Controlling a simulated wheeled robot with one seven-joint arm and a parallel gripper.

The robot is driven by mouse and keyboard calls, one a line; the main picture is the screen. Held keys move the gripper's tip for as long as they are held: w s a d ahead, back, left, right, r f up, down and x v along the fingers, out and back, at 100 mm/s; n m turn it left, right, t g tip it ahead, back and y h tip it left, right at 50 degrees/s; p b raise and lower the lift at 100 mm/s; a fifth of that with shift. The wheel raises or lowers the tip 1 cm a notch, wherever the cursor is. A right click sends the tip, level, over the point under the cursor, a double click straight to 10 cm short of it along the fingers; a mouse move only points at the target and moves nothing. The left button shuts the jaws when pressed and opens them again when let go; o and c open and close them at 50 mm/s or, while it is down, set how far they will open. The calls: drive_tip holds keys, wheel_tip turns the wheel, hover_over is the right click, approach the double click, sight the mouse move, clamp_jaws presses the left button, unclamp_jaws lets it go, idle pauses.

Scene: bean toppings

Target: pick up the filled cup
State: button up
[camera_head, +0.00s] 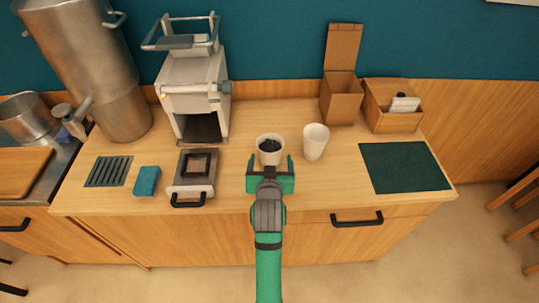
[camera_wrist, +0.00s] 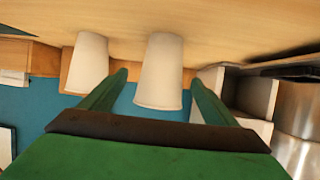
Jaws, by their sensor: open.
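The filled cup (camera_head: 270,157) is white and stands upright on the counter, with dark contents showing inside its rim in the head view. My green gripper (camera_head: 270,160) is open, with its fingers to the left and right of this cup. In the wrist view, which looks upside down, the filled cup (camera_wrist: 160,65) appears between the two fingertips of my gripper (camera_wrist: 158,78), with gaps showing at both sides. A second white cup (camera_head: 316,142) stands to the right; it also shows in the wrist view (camera_wrist: 87,62), outside the fingers. No contents are visible in it.
A white machine (camera_head: 193,85) stands behind left, with a framed tray (camera_head: 193,187) before it. A blue block (camera_head: 147,181) and grey grate (camera_head: 108,171) lie further left. An open cardboard box (camera_head: 341,98), wooden holder (camera_head: 392,119) and dark green mat (camera_head: 404,167) are at right.

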sight(270, 147)
drive_tip(key=shift+r+x, duration=0.15)
drive_tip(key=shift+x, duration=1.15)
drive_tip(key=shift+r+x, duration=0.2)
drive_tip(key=shift+x, duration=1.1)
